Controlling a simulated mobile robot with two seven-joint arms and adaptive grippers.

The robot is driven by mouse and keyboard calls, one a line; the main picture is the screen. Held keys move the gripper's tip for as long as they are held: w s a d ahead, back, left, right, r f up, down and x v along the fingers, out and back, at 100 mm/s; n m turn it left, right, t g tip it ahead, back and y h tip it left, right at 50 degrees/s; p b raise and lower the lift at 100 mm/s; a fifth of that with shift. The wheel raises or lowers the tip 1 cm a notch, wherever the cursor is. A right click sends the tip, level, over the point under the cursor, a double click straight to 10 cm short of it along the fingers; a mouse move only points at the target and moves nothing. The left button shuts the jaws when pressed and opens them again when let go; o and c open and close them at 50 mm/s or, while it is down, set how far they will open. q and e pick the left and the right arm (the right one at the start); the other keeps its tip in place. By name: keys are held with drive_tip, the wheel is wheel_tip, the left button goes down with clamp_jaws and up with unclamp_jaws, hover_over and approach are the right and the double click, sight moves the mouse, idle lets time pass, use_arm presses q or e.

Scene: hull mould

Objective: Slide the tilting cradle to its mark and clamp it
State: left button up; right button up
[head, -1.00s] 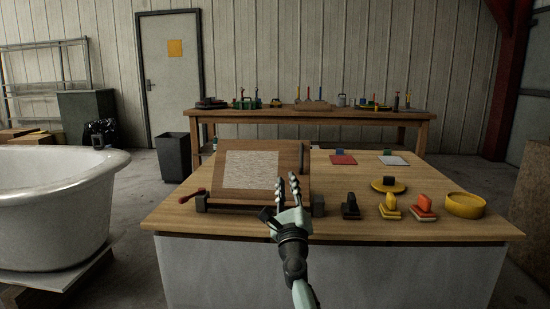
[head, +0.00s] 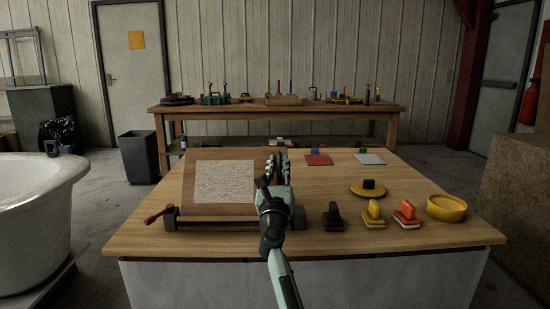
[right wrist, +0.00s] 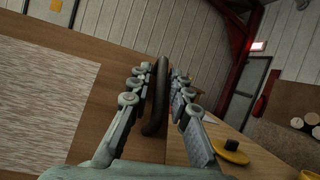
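The tilting cradle is a wooden board (head: 254,190) leaning back on a low dark base, with a pale textured panel (head: 223,182) on its face. A red-knobbed lever (head: 160,214) sticks out at the base's left end. A dark upright handle (right wrist: 157,97) stands at the board's right edge. My right gripper (head: 278,165) is at that edge. In the right wrist view its fingers (right wrist: 156,92) are spread on both sides of the handle, with a visible gap at least on the right. The gripper hides part of the board's right side. My left gripper is out of view.
Right of the cradle stand a black block (head: 333,215), yellow (head: 373,215) and orange (head: 406,215) handled tools, a yellow disc (head: 368,189) and a yellow ring (head: 446,208). Red (head: 318,160) and white (head: 370,159) pads lie behind. A white tub (head: 35,215) stands left.

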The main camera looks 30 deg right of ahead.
drive_tip(key=shift+w+d, duration=0.1)
clamp_jaws()
drive_tip(key=shift+w+r, duration=0.1)
idle(0.5)
